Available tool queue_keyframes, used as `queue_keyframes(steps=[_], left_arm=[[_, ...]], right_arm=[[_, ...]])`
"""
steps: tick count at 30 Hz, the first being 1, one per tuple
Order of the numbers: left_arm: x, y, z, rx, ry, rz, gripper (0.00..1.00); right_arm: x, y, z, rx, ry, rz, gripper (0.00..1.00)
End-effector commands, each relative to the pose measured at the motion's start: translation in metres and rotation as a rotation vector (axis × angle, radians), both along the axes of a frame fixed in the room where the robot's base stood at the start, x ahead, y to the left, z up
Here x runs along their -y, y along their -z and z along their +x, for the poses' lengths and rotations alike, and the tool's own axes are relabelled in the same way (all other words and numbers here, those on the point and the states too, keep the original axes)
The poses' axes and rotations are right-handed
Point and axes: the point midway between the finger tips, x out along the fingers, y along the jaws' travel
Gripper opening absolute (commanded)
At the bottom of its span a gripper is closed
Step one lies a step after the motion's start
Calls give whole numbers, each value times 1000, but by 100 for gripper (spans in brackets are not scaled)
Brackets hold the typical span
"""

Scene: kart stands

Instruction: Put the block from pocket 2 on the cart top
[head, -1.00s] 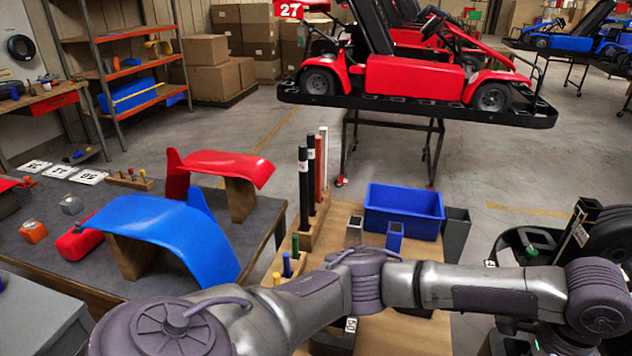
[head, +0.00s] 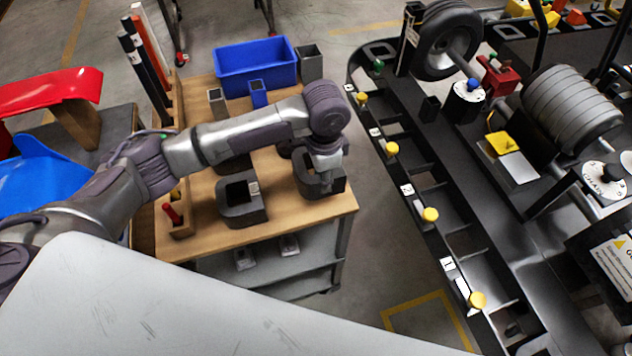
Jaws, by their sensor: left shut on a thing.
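My left gripper (head: 325,176) reaches down over the right end of the wooden cart top (head: 290,218). It is shut on a dark grey hollow block (head: 309,188), partly hidden by the gripper. The block is at or just above the cart top; I cannot tell whether it touches. A similar dark block (head: 240,213) stands on the cart top to its left. The label 2 (head: 407,189) is on the black kart stand (head: 432,252), near a pocket (head: 425,178) in which I see no block. My right gripper is out of view.
A blue bin (head: 256,72), a grey cup (head: 310,64) and small upright holders stand at the back of the cart. A rack of rods (head: 150,58) is on its left. Yellow knobs (head: 430,214) line the stand's edge. Floor separates cart and stand.

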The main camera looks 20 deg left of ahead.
Motion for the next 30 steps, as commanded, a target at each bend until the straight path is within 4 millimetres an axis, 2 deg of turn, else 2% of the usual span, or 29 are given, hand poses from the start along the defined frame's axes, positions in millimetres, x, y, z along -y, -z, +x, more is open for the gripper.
queue_keyframes(steps=[4,15,26,27,30], left_arm=[[-12,6,-1,2,0,0,0],[-13,46,-1,2,1,0,0],[-12,50,-1,3,1,-1,0],[-13,50,-1,1,1,0,34],[-13,50,-1,1,1,0,51]], right_arm=[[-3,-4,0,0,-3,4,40],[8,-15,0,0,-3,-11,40],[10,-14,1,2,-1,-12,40],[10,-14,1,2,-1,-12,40],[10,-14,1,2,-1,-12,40]])
